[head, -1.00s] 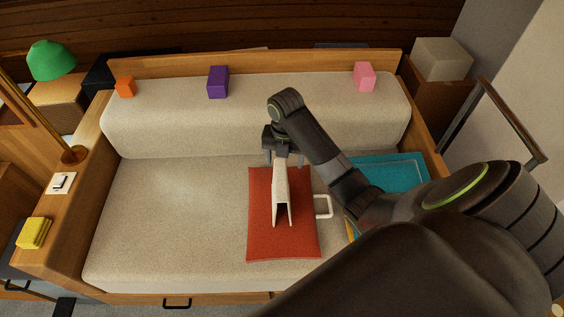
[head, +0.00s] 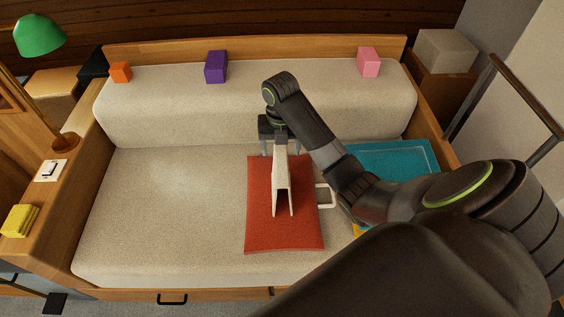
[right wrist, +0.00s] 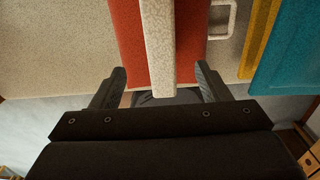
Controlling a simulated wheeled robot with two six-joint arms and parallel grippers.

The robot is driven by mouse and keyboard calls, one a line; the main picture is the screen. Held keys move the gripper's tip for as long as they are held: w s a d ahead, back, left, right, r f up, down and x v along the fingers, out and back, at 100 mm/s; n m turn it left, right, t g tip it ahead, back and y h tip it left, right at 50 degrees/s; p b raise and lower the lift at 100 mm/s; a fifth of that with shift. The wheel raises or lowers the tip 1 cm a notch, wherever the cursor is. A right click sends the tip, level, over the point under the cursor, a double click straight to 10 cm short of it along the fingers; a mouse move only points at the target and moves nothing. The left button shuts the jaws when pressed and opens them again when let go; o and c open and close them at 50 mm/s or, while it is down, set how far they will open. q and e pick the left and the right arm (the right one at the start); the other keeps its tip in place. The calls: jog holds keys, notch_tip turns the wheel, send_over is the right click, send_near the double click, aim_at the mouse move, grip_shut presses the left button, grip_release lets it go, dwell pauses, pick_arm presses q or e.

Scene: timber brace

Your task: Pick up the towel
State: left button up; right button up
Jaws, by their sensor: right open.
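The towel (head: 281,178) is cream and folded into a narrow tent shape with a ridge on top. It stands on a red cushion (head: 256,215) on the sofa seat. My right gripper (head: 281,150) is at the towel's far end. In the right wrist view my right gripper (right wrist: 160,70) is open, with one finger on each side of the towel (right wrist: 158,40) and a gap on both sides. I cannot tell how deep the fingers reach. My left gripper is not in view.
A white loop-shaped piece (head: 326,186) lies right of the cushion. A teal flat item (head: 405,158) lies farther right, partly behind my arm. Orange (head: 120,72), purple (head: 216,67) and pink (head: 369,62) blocks sit along the backrest. The left seat (head: 160,200) is clear.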

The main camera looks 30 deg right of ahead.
aim_at(282, 164)
notch_tip(282, 164, down, 5)
jog(key=b, duration=0.4)
jog(key=shift+f, duration=0.2)
notch_tip(282, 164, down, 4)
jog(key=shift+d+b, duration=0.1)
jog(key=shift+b, duration=0.2)
jog(key=shift+f, duration=0.55)
jog(key=c, duration=1.4)
